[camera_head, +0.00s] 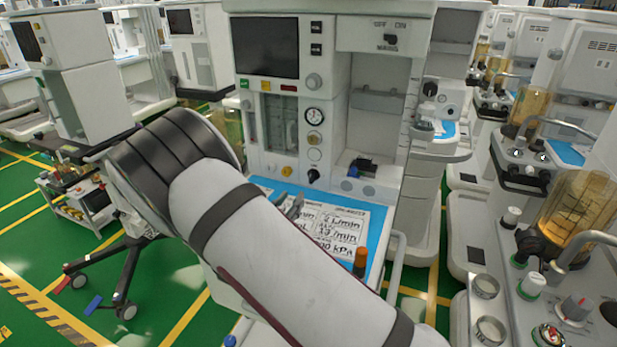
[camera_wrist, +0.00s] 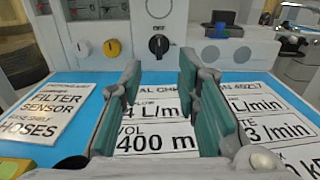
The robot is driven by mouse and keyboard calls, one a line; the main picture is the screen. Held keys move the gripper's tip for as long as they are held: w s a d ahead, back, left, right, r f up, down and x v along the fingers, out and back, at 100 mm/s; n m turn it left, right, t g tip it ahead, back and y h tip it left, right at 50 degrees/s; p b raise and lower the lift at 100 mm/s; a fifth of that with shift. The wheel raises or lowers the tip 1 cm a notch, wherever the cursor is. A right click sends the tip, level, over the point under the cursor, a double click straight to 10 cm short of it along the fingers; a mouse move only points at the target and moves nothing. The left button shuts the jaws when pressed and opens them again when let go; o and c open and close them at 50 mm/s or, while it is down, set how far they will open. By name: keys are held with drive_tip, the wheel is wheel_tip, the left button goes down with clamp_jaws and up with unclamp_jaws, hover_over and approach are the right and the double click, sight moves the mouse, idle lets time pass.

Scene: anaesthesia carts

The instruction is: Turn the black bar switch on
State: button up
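A black bar-shaped switch (camera_head: 390,39) sits on the white upper right panel of the machine, under OFF and ON lettering and above the word MAINS. Its exact setting is too small to read. A black rotary knob with a raised bar (camera_head: 313,176) sits low on the front panel; in the wrist view this knob (camera_wrist: 158,45) is ahead of my gripper, its bar near upright. My gripper (camera_wrist: 160,73) is open and empty, its green-padded fingers apart above the blue worktop, short of the knob. In the head view my arm hides most of it.
The blue worktop (camera_head: 377,215) carries printed label cards. A yellow knob (camera_wrist: 112,48) is left of the black knob. An orange-capped item (camera_head: 360,263) stands at the worktop's right edge. Other carts stand close on the right.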

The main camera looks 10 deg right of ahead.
sight(310, 174)
drive_tip(key=x, duration=1.3)
drive_tip(key=shift+w+d, duration=0.15)
drive_tip(key=shift+w, duration=0.15)
clamp_jaws()
